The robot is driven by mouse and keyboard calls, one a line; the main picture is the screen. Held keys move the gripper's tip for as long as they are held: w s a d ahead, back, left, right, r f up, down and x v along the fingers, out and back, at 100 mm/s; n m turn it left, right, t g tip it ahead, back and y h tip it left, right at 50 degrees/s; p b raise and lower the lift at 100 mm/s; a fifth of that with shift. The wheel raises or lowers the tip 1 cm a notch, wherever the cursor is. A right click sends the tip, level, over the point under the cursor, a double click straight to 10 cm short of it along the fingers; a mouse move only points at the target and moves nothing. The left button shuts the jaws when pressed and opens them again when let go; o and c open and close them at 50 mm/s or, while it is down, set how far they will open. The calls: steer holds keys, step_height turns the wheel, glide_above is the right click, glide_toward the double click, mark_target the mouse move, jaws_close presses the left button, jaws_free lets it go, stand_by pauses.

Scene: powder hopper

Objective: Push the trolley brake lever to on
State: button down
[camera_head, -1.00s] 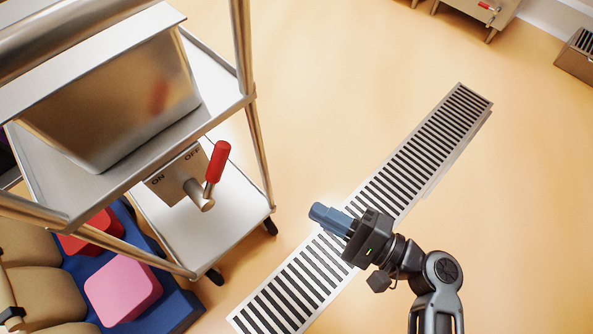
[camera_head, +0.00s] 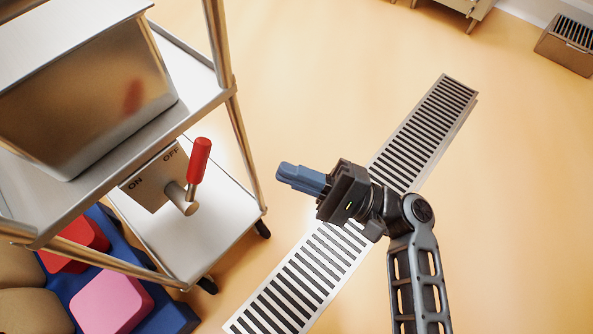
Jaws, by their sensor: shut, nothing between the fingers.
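The trolley brake lever (camera_head: 198,161) has a red grip on a metal pivot and stands up, tilted slightly right, on the OFF side of its plate. The plate (camera_head: 146,196) is marked ON at the left and OFF at the right. It sits on the steel trolley (camera_head: 232,212), between the upper and lower shelves. My gripper (camera_head: 282,172) has blue fingers, is shut and empty, and points left toward the lever. It is to the right of the lever, outside the trolley's corner post, and apart from it.
A steel bin (camera_head: 90,95) stands on the upper shelf. A trolley post (camera_head: 243,150) rises between the lever and my gripper in the picture. Pink (camera_head: 112,303) and red blocks lie on a blue base at lower left.

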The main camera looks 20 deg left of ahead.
steer(key=s+a+r, duration=0.3)
steer(key=a+r, duration=0.1)
steer(key=a, duration=0.4)
steer(key=shift+a+r+b, duration=0.15)
steer(key=shift+b, duration=0.2)
steer(key=shift+s+r, duration=0.1)
